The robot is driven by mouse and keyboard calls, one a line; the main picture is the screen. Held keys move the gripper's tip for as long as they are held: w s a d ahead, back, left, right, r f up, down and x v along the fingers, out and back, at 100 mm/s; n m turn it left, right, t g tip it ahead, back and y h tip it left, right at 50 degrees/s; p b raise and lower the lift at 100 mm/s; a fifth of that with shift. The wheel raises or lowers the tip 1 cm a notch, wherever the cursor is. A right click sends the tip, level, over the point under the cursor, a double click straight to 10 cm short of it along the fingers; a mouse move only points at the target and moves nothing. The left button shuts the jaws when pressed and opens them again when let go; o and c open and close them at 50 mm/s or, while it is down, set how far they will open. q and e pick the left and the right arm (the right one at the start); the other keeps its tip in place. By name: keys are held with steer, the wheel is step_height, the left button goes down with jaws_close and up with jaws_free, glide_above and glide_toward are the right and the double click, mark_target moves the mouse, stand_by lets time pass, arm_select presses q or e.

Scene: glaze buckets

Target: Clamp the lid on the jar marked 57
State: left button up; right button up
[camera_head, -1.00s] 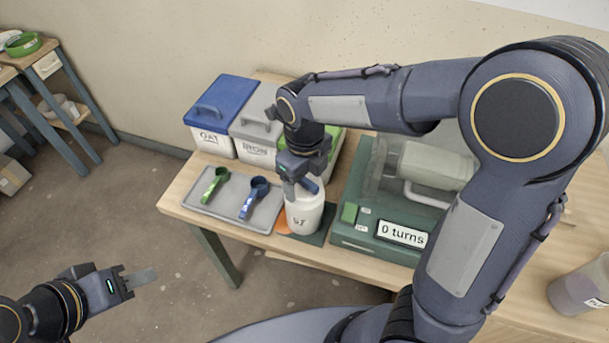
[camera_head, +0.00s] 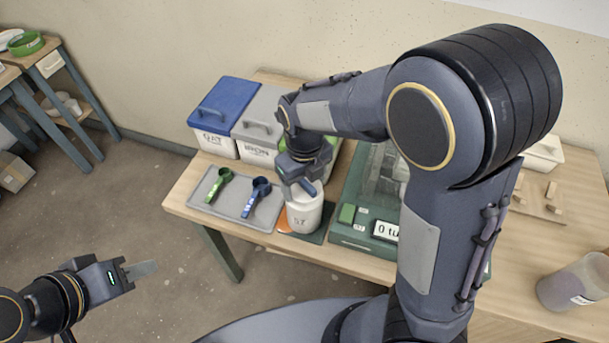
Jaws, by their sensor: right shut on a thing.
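The white jar marked 57 (camera_head: 304,219) stands upright near the table's front edge, on a dark green mat (camera_head: 321,236). My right gripper (camera_head: 297,187) points down at the jar's top and is shut on a small blue piece (camera_head: 310,188) there. The gripper hides most of the jar's top, so I cannot tell how the lid sits. My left gripper (camera_head: 140,271) is over the floor at lower left, away from the table. Its fingers overlap edge-on, so its opening is unclear.
A grey tray (camera_head: 226,216) with a green scoop (camera_head: 216,192) and a blue scoop (camera_head: 256,195) lies left of the jar. Lidded bins, including a blue-lidded one (camera_head: 226,104), stand behind. A green machine (camera_head: 352,232) is close on the right, partly behind my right arm.

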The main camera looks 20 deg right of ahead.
steer(key=shift+s+f+m+p, duration=0.15)
steer(key=shift+m+p, duration=0.65)
steer(key=shift+p, duration=0.45)
steer(key=shift+c, duration=0.5)
steer(key=o, duration=1.2)
steer(key=shift+r, duration=0.25)
